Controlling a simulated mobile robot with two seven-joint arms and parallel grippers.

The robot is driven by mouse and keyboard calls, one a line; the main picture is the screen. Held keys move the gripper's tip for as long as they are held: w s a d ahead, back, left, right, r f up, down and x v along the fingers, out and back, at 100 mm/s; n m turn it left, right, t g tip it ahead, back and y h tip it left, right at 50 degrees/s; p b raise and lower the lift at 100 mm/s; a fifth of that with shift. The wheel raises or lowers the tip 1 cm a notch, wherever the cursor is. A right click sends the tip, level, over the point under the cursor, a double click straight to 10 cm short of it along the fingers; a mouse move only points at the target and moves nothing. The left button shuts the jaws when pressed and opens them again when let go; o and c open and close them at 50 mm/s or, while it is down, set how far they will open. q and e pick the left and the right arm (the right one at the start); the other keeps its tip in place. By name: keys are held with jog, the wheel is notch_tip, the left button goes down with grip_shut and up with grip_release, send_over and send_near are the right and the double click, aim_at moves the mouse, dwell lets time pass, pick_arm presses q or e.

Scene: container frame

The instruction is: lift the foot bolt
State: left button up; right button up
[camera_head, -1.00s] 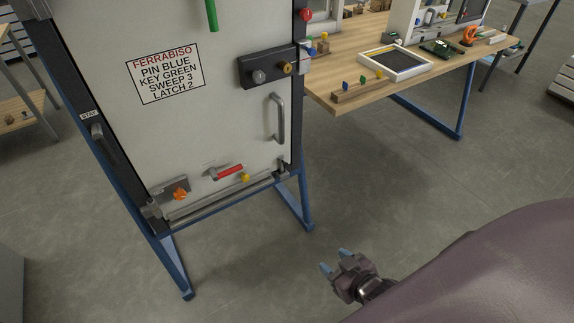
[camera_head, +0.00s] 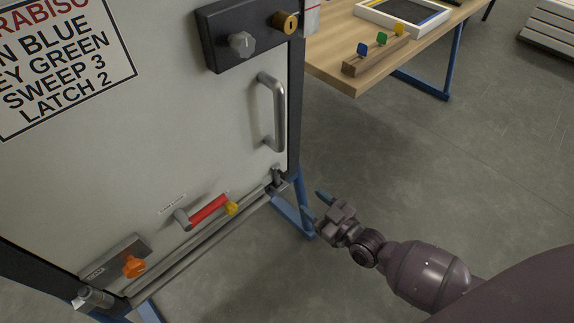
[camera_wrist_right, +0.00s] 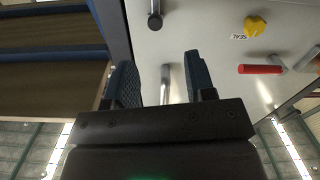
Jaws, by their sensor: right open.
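The grey upright fitting at the door's lower right corner looks like the foot bolt (camera_head: 277,178). In the right wrist view a grey rod end at the top looks like the same bolt (camera_wrist_right: 154,18). My right gripper (camera_head: 316,206) is open and empty, to the right of the bolt and apart from it. In the wrist view its two blue fingers (camera_wrist_right: 162,80) stand apart, with the door behind them. My left gripper is not in view.
The door has a grey pull handle (camera_head: 275,112), a red lever (camera_head: 208,211), a yellow knob (camera_head: 232,208) and an orange knob (camera_head: 134,267). A wooden table (camera_head: 350,75) stands at the upper right. The floor right of the door is open.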

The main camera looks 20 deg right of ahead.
aim_at(287, 179)
jog(key=x, duration=0.3)
jog(key=b+x, duration=0.1)
jog(key=x, duration=0.2)
jog(key=b+x, duration=0.1)
jog(key=x, duration=0.3)
jog(key=shift+w+d, duration=0.2)
jog(key=shift+d, duration=0.05)
jog(key=shift+w+a, duration=0.2)
jog(key=shift+w, duration=0.4)
jog(key=shift+c, duration=0.2)
jog(key=shift+r, duration=0.1)
grip_shut()
